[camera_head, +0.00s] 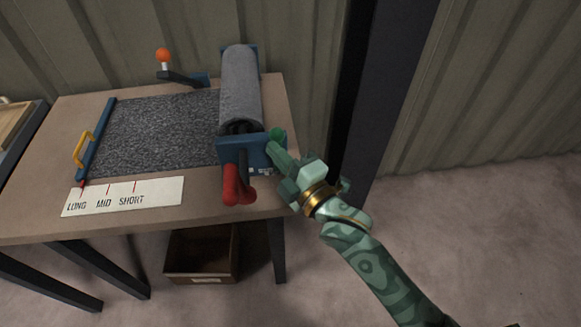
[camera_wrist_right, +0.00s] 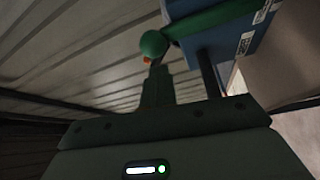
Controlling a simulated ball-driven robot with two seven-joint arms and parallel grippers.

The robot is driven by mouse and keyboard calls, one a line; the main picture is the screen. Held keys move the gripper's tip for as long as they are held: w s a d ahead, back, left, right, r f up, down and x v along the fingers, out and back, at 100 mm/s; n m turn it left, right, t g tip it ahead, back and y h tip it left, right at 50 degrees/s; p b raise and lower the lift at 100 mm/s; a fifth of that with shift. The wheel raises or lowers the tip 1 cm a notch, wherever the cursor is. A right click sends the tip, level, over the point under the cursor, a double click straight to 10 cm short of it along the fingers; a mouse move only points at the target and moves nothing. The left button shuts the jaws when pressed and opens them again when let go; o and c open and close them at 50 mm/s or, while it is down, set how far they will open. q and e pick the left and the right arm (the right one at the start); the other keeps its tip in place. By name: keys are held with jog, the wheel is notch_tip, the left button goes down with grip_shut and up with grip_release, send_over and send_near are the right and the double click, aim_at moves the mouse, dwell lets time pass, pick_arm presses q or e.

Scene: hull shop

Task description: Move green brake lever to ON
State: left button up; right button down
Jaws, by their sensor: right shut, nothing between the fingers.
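The green brake lever shows as a round green knob (camera_head: 277,134) at the right end of the blue roller bracket (camera_head: 252,150). In the right wrist view the green knob (camera_wrist_right: 153,44) stands just beyond my fingertips, and a green bar (camera_wrist_right: 212,17) runs along the blue bracket. White labels sit on the bracket, too small to read. My right gripper (camera_head: 273,149) is shut and empty, its tip close beside the knob. I cannot tell whether they touch. The tip partly hides the bracket's end. My left gripper is not in view.
A grey roll (camera_head: 240,85) feeds a grey sheet (camera_head: 155,130) across the table (camera_head: 40,225). A red crank handle (camera_head: 238,188) juts forward near my gripper. A blue bar with a yellow handle (camera_head: 80,148), a LONG/MID/SHORT scale (camera_head: 125,196) and an orange-knobbed lever (camera_head: 163,56) stand further left.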

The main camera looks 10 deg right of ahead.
jog(key=shift+x, duration=1.45)
jog(key=shift+d+m+t, duration=0.3)
jog(key=shift+d+m, duration=0.1)
jog(key=shift+d, duration=0.05)
jog(key=shift+d+m+t, duration=0.4)
jog(key=shift+d+m, duration=0.6)
jog(key=shift+m, duration=0.1)
jog(key=d+f+m+t+h+b, duration=0.2)
jog(key=d+f+m+t+h, duration=0.1)
jog(key=d+m, duration=0.4)
jog(key=shift+m+t+h, duration=0.5)
jog(key=shift+m+t, duration=0.4)
jog(key=shift+m, duration=0.7)
jog(key=shift+f, duration=0.1)
